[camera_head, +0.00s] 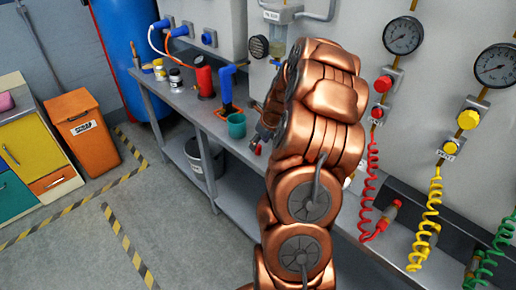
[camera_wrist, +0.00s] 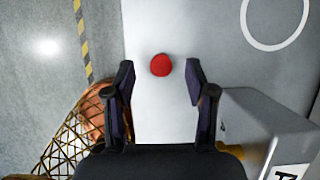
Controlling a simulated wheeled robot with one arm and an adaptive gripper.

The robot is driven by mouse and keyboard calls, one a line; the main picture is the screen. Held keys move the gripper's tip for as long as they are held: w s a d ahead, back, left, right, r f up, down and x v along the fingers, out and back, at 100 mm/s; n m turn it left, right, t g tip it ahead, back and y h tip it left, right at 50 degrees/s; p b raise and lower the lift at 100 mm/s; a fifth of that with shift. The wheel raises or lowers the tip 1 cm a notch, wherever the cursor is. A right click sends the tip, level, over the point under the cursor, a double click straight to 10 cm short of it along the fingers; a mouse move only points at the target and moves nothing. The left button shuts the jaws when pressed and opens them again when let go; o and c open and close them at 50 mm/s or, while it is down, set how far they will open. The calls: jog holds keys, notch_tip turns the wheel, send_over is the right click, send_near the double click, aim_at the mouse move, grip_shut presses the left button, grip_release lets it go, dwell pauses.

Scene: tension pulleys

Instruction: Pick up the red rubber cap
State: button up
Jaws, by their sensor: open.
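The red rubber cap (camera_wrist: 161,65) shows in the wrist view as a small round red piece on the pale grey bench top (camera_wrist: 150,25). My gripper (camera_wrist: 160,78) is open above the bench. Its two dark fingers stand on the left and right of the cap in the picture, with clear gaps on both sides. Nothing is held. In the head view, my gripper (camera_head: 264,134) is mostly hidden behind my copper arm. A small red spot beside it is probably the cap (camera_head: 258,149), near the bench's front edge.
A teal cup (camera_head: 236,126), a blue pipe piece (camera_head: 227,84) and a red cylinder (camera_head: 204,78) stand farther left on the bench. A grey box (camera_wrist: 265,120) is close to the right finger. Coiled red (camera_head: 371,190) and yellow (camera_head: 431,215) hoses hang at right.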

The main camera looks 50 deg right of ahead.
aim_at(259, 146)
jog(key=shift+p+x, duration=0.4)
jog(key=shift+x, duration=1.3)
jog(key=shift+s, duration=0.2)
jog(key=shift+c, duration=0.3)
jog(key=c, duration=0.8)
